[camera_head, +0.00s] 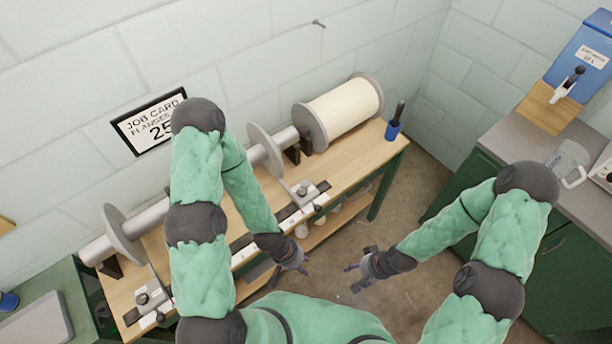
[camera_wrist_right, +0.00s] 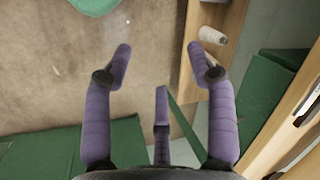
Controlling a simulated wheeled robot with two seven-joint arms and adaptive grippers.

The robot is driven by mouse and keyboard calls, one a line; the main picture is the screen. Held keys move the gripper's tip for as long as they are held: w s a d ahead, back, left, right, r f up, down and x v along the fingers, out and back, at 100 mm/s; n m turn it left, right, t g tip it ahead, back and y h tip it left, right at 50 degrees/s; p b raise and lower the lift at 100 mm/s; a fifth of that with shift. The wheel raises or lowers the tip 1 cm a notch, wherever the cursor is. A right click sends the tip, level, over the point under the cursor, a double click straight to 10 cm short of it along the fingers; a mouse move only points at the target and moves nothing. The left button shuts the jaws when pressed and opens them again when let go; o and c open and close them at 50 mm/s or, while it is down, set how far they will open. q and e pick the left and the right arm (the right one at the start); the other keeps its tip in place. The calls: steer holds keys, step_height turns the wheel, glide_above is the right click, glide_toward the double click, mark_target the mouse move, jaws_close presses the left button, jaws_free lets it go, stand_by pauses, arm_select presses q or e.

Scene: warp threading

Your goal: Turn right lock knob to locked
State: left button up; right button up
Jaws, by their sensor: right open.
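The right lock knob (camera_head: 302,190) is a small metal knob on a block at the right part of the bench's front rail. A similar left lock knob (camera_head: 142,298) sits at the rail's left end. The lock settings are too small to read. My left gripper (camera_head: 298,264) hangs in front of the bench edge, below the right knob and apart from it; its finger opening is unclear. My right gripper (camera_head: 356,275) is over the floor, right of the bench. The right wrist view shows its purple fingers (camera_wrist_right: 164,48) spread open and empty.
The wooden bench (camera_head: 393,153) carries a shaft with flanges and a cream roll (camera_head: 345,108). A blue cup (camera_head: 393,130) stands at its right end. A grey counter (camera_head: 510,140) with a glass mug (camera_head: 567,160) is at right. Bare floor (camera_head: 410,205) lies between.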

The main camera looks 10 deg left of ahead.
steer(key=w+a+r+n+p, duration=0.3)
steer(key=w+r, duration=0.1)
steer(key=n+h, duration=0.2)
steer(key=n, duration=1.1)
glide_toward(302, 191)
steer(key=shift+g, duration=0.4)
steer(key=s+d+f, duration=0.2)
steer(key=d+f, duration=0.1)
steer(key=s+d+f+p, duration=0.1)
steer(key=d+f, duration=0.1)
steer(key=shift+s+d+f, duration=0.1)
steer(key=shift+s+d, duration=0.05)
steer(key=shift+d, duration=0.05)
steer(key=w+a+r+n+t+h, duration=0.1)
steer(key=w+a+r+n+h, duration=0.15)
steer(key=a+r+n, duration=0.4)
steer(key=shift+m, duration=0.35)
steer(key=f, duration=1)
steer(key=shift+w+a, duration=0.3)
steer(key=shift+a, duration=0.1)
arm_select(q)
step_height(302, 191, up, 5)
steer(key=shift+f, duration=0.1)
arm_select(e)
steer(key=c, duration=1.1)
